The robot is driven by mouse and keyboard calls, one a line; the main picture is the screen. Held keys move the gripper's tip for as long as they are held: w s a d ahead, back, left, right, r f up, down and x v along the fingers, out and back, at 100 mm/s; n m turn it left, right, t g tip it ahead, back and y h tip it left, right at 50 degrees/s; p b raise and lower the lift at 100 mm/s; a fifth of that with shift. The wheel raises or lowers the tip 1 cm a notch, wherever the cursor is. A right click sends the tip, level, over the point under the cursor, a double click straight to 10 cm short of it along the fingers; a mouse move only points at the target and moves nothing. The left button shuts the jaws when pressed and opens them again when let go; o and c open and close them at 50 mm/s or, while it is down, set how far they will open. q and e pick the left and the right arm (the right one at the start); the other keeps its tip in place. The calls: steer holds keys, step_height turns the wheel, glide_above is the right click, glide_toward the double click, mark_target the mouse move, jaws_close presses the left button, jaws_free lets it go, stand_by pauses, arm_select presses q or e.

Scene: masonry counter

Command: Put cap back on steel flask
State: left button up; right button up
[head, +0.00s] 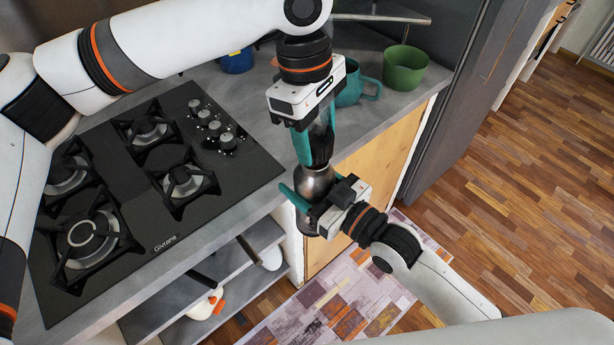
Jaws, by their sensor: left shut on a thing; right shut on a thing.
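The steel flask (316,182) is held in the air just off the front edge of the counter. It looks roughly upright with a slight tilt. My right gripper (308,200) comes from the lower right and is shut around the flask's body, with its teal fingers on either side. My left gripper (317,145) is directly above the flask, pointing down. It is shut on a dark piece that appears to be the cap (321,143). The cap is at the flask's mouth; whether they touch or are seated cannot be told, as the fingers partly hide the join.
A black gas hob (235,165) fills much of the grey counter at the left. A teal mug (369,88), a green cup (404,70) and a blue container (237,62) stand at the back. Open shelves (165,310) lie below. Free floor is at the right.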

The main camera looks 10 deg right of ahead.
arm_select(q)
steer(key=shift+s, duration=0.1)
stand_by(0.4)
steer(key=shift+f, duration=0.85)
steer(key=shift+f, duration=0.55)
